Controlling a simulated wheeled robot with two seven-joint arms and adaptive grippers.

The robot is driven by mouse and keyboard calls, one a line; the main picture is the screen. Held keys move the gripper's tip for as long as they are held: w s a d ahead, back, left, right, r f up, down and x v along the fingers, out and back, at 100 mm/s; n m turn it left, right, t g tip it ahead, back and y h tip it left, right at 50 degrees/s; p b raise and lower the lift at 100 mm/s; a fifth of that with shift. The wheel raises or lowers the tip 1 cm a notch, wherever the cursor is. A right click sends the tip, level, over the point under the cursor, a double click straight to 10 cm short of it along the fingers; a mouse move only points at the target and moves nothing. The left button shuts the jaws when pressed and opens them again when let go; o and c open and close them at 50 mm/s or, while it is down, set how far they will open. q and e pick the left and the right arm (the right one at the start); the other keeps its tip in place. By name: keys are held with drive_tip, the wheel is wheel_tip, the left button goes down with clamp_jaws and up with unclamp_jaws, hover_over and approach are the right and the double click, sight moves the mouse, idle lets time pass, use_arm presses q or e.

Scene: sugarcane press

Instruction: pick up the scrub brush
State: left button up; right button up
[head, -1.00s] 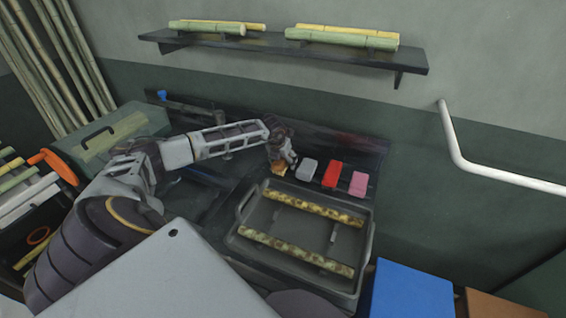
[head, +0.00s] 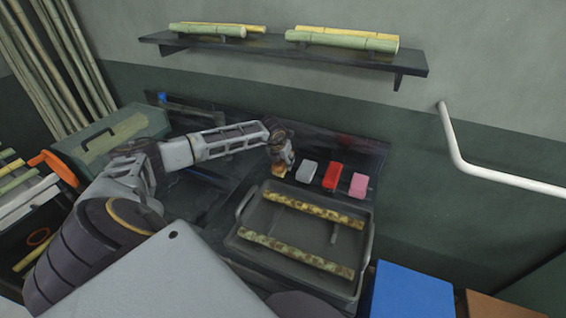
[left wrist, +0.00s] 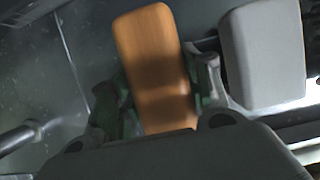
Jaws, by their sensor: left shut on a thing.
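The scrub brush (left wrist: 156,62) shows in the left wrist view as an orange-brown wooden block with rounded corners. In the head view only a small part of the brush (head: 279,170) shows below my left gripper (head: 284,164). In the wrist view the left gripper (left wrist: 160,100) has a finger on each side of the brush and is shut on it. The brush's underside is hidden, so I cannot tell if it touches the surface. My right gripper is not in view.
A grey block (head: 307,171) lies close to the right of the brush, then a red block (head: 332,176) and a pink block (head: 358,185). A grey tray (head: 240,238) with two mottled cane stalks (head: 313,211) sits in front. A wall shelf (head: 290,52) holds canes above.

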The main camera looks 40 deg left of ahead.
use_arm(q)
drive_tip(key=shift+r+p, duration=0.3)
wheel_tip(320, 180, up, 10)
drive_tip(key=shift+f+b, duration=0.2)
drive_tip(key=shift+b, duration=0.25)
drive_tip(key=shift+r, duration=0.15)
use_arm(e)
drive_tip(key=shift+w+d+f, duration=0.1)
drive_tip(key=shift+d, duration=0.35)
use_arm(q)
drive_tip(key=o, duration=0.4)
drive_tip(key=shift+c, duration=1)
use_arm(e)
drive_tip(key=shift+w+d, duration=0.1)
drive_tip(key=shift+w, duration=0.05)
use_arm(q)
drive_tip(key=shift+r, duration=0.15)
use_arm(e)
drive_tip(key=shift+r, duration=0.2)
